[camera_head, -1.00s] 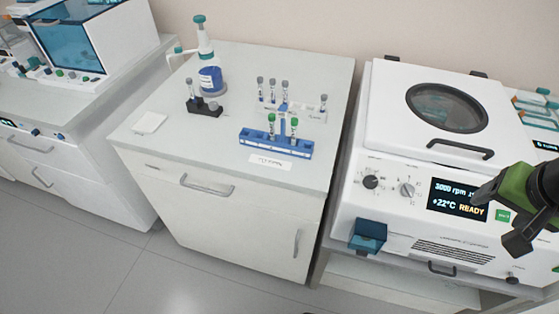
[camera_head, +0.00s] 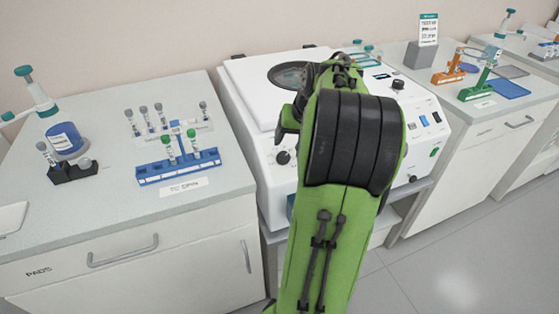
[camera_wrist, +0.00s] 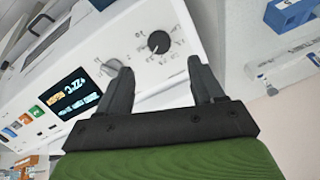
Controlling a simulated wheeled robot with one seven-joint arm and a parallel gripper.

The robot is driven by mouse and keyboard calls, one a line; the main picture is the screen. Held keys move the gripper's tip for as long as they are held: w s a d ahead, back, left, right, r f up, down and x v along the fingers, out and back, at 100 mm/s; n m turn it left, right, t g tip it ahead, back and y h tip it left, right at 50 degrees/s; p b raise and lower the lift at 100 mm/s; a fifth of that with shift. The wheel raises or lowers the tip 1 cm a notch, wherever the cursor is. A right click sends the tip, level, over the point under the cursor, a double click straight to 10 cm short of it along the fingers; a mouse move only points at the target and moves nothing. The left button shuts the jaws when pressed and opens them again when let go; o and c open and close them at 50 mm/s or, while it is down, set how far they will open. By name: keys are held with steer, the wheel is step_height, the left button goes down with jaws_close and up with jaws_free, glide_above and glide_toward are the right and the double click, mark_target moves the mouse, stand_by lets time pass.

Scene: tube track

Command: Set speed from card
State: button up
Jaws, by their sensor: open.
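The white centrifuge (camera_head: 245,90) stands mid-picture in the head view, its front largely hidden behind my green arm. A dark dial (camera_head: 283,157) shows left of the arm; the wrist view shows this dial (camera_wrist: 158,42), a grey dial (camera_wrist: 112,66) and the lit display (camera_wrist: 73,95). The display's figures are tilted and too small to read surely. My gripper (camera_wrist: 160,72) is open and empty, its fingers pointing at the panel near both dials; contact cannot be told. A white card with a teal top (camera_head: 428,30) stands on the right bench; its text is too small to read.
The left bench holds a blue tube rack (camera_head: 180,168) with green-capped tubes, a dispenser bottle (camera_head: 64,138) and a black holder (camera_head: 72,170). Right of my arm is a white panel with switches (camera_head: 423,120). Orange and green racks stand farther right. Floor at lower right is clear.

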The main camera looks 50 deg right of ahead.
mark_target(285, 156)
steer(key=b+x, duration=0.2)
steer(key=x, duration=0.7)
steer(key=shift+b, duration=0.4)
steer(key=shift+r, duration=0.1)
steer(key=shift+s, duration=0.1)
steer(key=c, duration=1.1)
steer(key=shift+o, duration=0.2)
steer(key=shift+r+m+p, duration=0.1)
steer(key=shift+m+p, duration=0.3)
steer(key=shift+p, duration=0.1)
steer(key=m+p, duration=0.2)
steer(key=shift+s+d+m+t+p, duration=0.1)
steer(key=shift+m+t+p, duration=0.2)
steer(key=shift+m+t+y+p, duration=0.3)
steer(key=shift+m+p, duration=1.2)
steer(key=shift+m, duration=0.5)
